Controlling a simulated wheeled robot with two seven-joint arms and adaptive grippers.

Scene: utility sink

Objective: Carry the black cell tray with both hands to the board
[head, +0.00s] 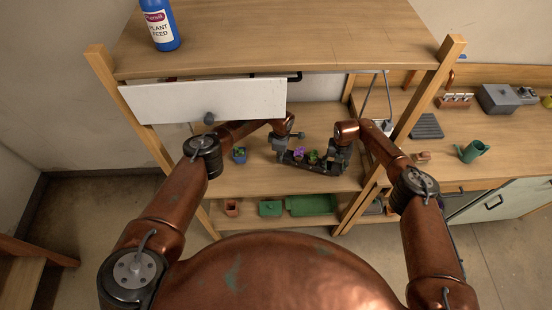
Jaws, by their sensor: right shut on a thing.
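The black cell tray (318,168) is at the middle shelf of the wooden rack, with a purple flower (298,153) and a green plant (313,156) in it. My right gripper (341,160) is shut on the tray's right end. My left gripper (281,150) is at the tray's left end; its fingers are too small and dark to tell whether they are open or shut. A dark grey ribbed board (427,126) lies on the wooden counter to the right.
A small blue pot (239,155) stands on the shelf left of the tray. A rack post (424,88) stands between shelf and counter. A green watering can (473,151) and a grey box (497,98) are near the board.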

